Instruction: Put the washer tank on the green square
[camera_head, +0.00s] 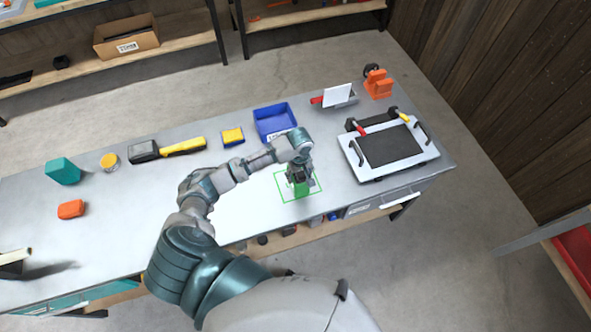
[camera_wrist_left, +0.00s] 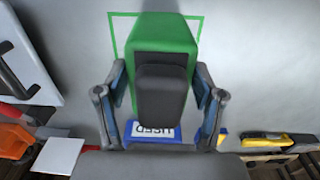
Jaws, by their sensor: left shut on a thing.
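The washer tank (camera_wrist_left: 176,32) is green with a dark grey block-shaped part facing the left wrist camera. In the head view the tank (camera_head: 301,189) is mostly under my left gripper (camera_head: 302,176). The left gripper's two fingers (camera_wrist_left: 158,105) are closed against both sides of the tank. The green square (camera_head: 281,197) is an outline on the bench, and the tank appears within it in the head view. Part of the outline (camera_wrist_left: 114,30) shows behind the tank in the wrist view. I cannot tell whether the tank's base touches the bench. My right gripper is out of view.
A blue bin (camera_head: 273,113) stands behind the square. A white-framed dark panel (camera_head: 392,148) lies to the right, with an orange clamp-like object (camera_head: 378,84) beyond it. A yellow-and-black tool (camera_head: 183,146) and a yellow box (camera_head: 233,136) lie left of the bin.

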